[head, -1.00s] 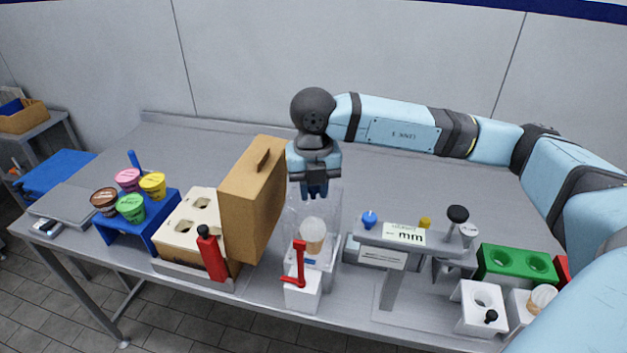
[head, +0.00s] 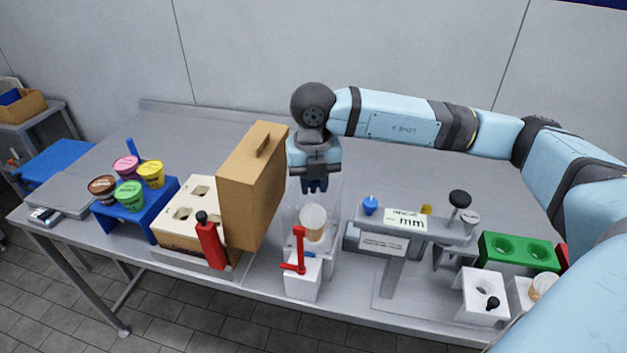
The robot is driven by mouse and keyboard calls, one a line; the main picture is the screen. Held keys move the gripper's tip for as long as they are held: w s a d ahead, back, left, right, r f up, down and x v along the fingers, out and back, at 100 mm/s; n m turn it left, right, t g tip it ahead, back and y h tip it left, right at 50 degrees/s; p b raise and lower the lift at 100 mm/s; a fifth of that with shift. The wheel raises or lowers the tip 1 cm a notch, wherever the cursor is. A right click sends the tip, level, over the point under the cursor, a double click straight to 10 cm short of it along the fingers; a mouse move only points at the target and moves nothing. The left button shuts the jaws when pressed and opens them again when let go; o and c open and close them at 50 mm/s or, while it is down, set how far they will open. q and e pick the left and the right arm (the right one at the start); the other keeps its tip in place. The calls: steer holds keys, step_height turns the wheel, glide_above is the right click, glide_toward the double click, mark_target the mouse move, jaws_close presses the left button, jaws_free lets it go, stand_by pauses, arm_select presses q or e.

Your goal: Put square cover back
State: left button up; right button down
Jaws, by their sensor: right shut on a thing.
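My right gripper (head: 317,187) points down at the middle of the table, shut on the top of a clear square cover (head: 293,215). The cover is see-through and its edges are faint. It hangs below the fingers, around or just behind a pale cup or cone (head: 313,222) on a white stand (head: 301,278) with a red lever (head: 299,249). I cannot tell whether the cover's lower edge touches the stand. My left gripper is out of view.
A grey "mm" stand (head: 407,221) is close on the right. The table behind is clear.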

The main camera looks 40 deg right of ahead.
steer(key=shift+f, duration=0.25)
steer(key=c, duration=0.8)
jaws_free()
